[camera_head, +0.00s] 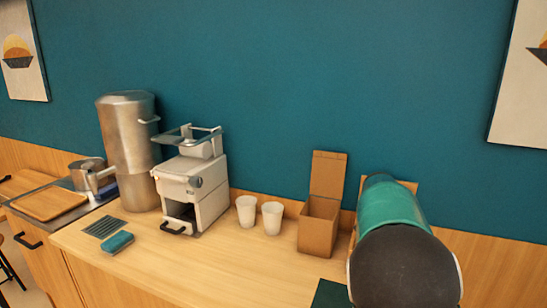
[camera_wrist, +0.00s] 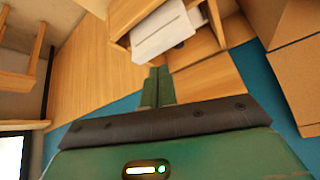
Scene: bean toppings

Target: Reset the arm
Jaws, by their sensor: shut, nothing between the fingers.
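My gripper (camera_wrist: 157,88) is in the wrist view, with its two green fingers together and nothing between them. It is clear of the objects around it, as far as the view shows. In the head view, a green and black part of my arm fills the lower right, and the fingers are not visible there.
A wooden counter (camera_head: 160,262) holds a white machine (camera_head: 205,190), a tall metal container (camera_head: 128,150), two white cups (camera_head: 246,211) (camera_head: 272,217), an open cardboard box (camera_head: 318,222) and a blue-green sponge (camera_head: 116,243). The counter's front middle is clear. A teal wall (camera_head: 300,80) stands behind.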

